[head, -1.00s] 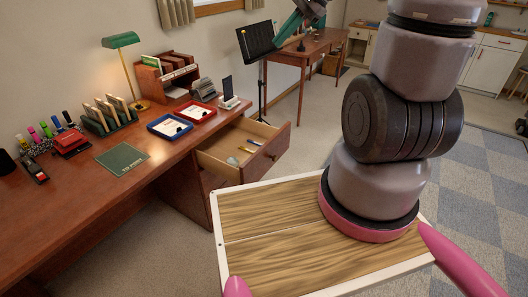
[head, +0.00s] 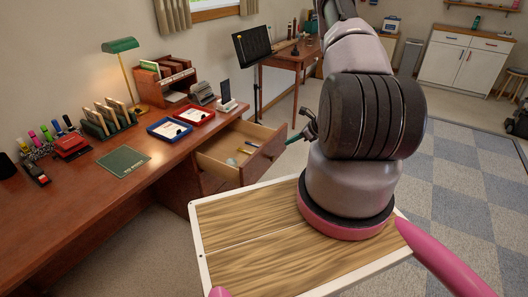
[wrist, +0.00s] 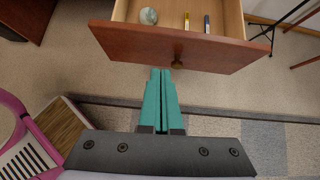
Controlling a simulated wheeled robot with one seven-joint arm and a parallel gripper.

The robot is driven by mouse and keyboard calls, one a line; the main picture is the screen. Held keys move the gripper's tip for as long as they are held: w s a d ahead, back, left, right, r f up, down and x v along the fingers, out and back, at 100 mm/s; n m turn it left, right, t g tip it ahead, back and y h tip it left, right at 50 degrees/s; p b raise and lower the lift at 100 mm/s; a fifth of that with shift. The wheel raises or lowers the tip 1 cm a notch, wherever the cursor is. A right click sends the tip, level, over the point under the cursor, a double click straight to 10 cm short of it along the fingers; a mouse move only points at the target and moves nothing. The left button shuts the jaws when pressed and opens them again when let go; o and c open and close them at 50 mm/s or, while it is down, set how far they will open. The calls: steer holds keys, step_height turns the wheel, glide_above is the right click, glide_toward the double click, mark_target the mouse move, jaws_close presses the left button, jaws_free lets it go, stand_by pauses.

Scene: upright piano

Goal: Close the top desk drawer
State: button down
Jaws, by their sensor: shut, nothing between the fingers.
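The top desk drawer (head: 243,152) is pulled out from the right end of the brown desk (head: 95,190). A few small items lie inside it. In the wrist view the wooden drawer front (wrist: 175,50) and its round knob (wrist: 178,62) show at the top of the picture. My gripper (wrist: 162,72) has teal fingers held together with nothing between them. Its fingertips point at the drawer front, just left of and below the knob in the picture. I cannot tell whether they touch it. In the head view my gripper (head: 290,140) is partly hidden by my arm, right of the drawer.
The desk top holds a lamp (head: 121,45), a blue tray (head: 169,129), a red tray (head: 194,113) and an organizer (head: 160,84). A music stand (head: 252,46) and a small table (head: 285,56) stand behind. Carpet right of my arm is open.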

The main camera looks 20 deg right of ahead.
steer(key=f, duration=0.1)
glide_toward(263, 152)
step_height(263, 152, down, 4)
steer(key=shift+w+a, duration=1.45)
steer(key=shift+w, duration=0.1)
steer(key=w+a, duration=1.4)
steer(key=w, duration=0.4)
steer(key=shift+w+a, duration=0.35)
